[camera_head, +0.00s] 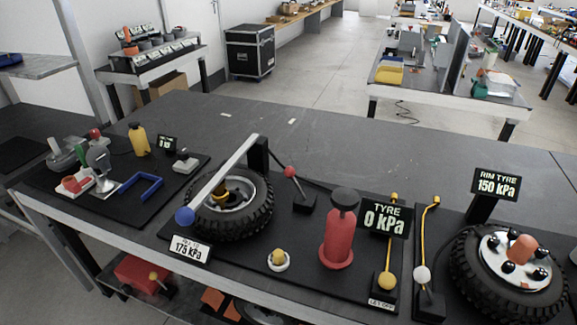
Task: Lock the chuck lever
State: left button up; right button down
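No label marks a chuck lever, and I cannot tell which one it is. A short lever with a red ball knob (290,172) stands on a dark block behind the red pump. A long grey bar with a blue ball end (185,216) slants over the left tyre (262,212). A yellow ball (387,281) sits at the foot of a yellow hose, and a white ball (422,274) at the foot of another. A small yellow-topped knob on a white ring (278,260) is near the front. Neither gripper is in view.
The red pump (337,240) stands beside a "TYRE 0 kPa" display (385,218). A wheel with a "RIM TYRE 150 kPa" sign (497,184) is at the right. A blue bracket (138,187) and yellow bottle (139,139) are at the left. The back of the table (380,150) is clear.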

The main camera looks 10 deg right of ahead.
aim_at(290, 171)
jog(key=j+z, duration=0.15)
jog(key=z, duration=0.2)
jog(key=i+j+z, duration=0.1)
jog(key=z, duration=0.25)
jog(key=j+z, duration=0.35)
